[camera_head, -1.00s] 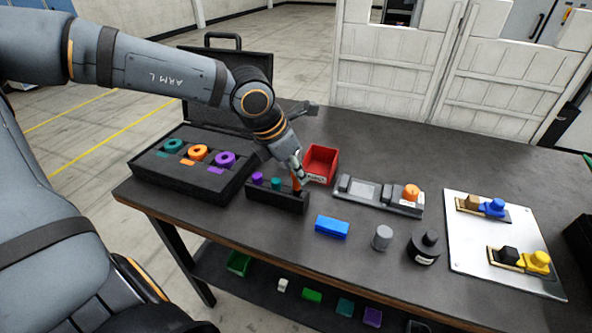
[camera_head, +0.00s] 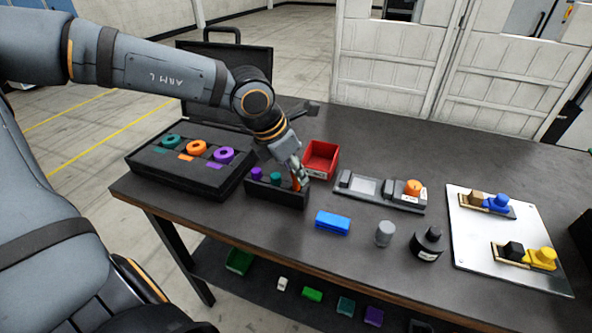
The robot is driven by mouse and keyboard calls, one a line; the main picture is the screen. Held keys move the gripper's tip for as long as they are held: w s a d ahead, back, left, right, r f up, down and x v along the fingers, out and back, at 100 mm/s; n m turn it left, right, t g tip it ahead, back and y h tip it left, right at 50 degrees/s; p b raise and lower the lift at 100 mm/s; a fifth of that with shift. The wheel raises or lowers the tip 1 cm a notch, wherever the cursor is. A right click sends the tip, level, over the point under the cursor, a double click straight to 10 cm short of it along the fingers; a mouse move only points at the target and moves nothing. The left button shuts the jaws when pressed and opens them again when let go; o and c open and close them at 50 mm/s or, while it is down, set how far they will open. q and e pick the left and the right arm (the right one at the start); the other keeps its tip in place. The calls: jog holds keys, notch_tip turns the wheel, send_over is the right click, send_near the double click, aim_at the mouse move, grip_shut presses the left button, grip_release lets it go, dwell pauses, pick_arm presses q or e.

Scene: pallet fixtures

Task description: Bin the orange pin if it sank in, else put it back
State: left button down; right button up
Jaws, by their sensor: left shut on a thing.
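The orange pin (camera_head: 296,184) is in my left gripper (camera_head: 299,178), at the right end of a small black rack (camera_head: 277,195). The fingers are shut on it and hide part of it. I cannot tell whether its lower end is inside the rack or just above it. A purple pin (camera_head: 256,173) and a teal pin (camera_head: 275,178) stand upright in the same rack. A red open bin (camera_head: 320,158) stands right behind the gripper. A grey fixture (camera_head: 381,192) with an orange round piece (camera_head: 414,187) lies to the right. My right gripper is not in view.
A black case (camera_head: 190,170) with teal, orange and purple rings lies at left. A pale plate (camera_head: 480,240) with connectors is at right.

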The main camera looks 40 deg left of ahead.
pick_arm(q)
jog(key=shift+f+b, duration=0.35)
jog(key=c, duration=0.7)
grip_release()
jog(key=shift+r, duration=0.1)
notch_tip(320, 180, up, 9)
jog(key=p, duration=0.7)
jog(key=shift+p, duration=0.3)
